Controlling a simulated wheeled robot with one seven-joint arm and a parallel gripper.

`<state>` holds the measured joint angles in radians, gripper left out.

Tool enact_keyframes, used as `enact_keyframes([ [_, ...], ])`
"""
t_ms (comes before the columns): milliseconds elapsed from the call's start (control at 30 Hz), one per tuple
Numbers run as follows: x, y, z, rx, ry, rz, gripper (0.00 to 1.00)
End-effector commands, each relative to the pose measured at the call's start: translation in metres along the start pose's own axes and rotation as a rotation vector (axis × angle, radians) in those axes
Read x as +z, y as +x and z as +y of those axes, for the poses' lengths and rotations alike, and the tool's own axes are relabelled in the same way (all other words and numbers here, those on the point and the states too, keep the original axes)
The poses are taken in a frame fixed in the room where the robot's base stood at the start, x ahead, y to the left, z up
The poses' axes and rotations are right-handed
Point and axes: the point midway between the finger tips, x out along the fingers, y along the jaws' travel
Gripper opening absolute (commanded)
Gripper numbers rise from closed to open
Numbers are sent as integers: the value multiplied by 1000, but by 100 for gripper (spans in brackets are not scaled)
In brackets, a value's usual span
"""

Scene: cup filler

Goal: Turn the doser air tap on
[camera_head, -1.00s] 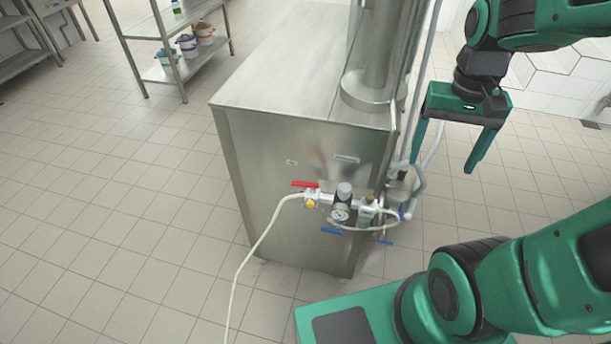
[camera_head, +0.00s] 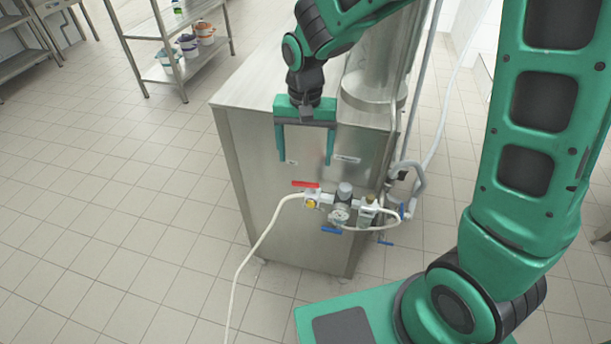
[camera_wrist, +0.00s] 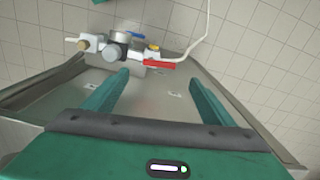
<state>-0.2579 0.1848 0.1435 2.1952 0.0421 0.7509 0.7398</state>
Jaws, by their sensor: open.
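The air tap has a red lever handle (camera_head: 305,184), lying level at the left end of the air fittings on the front of a steel cabinet (camera_head: 235,160). The red handle also shows in the wrist view (camera_wrist: 158,65), just beyond my fingertips. My gripper (camera_head: 304,163) is open and empty, fingers pointing down, a little above the red handle and apart from it. In the wrist view my gripper (camera_wrist: 162,75) has its two fingers spread, with the handle beyond the gap between them.
A pressure gauge (camera_head: 340,214) and regulator (camera_head: 344,190) sit right of the tap. Blue handles (camera_head: 331,230) hang below. A white hose (camera_head: 262,238) runs down to the floor. A shelf with buckets (camera_head: 188,45) stands at the back left. The floor on the left is clear.

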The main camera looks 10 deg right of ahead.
Motion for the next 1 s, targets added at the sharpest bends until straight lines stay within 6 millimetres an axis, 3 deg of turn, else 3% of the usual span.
enact_keyframes([
  [300,0,57,2,3,1,-4,78],
  [500,0,81,2,2,1,-2,78],
  [933,0,89,2,1,1,0,78],
  [1000,-1,89,2,1,1,0,64],
])
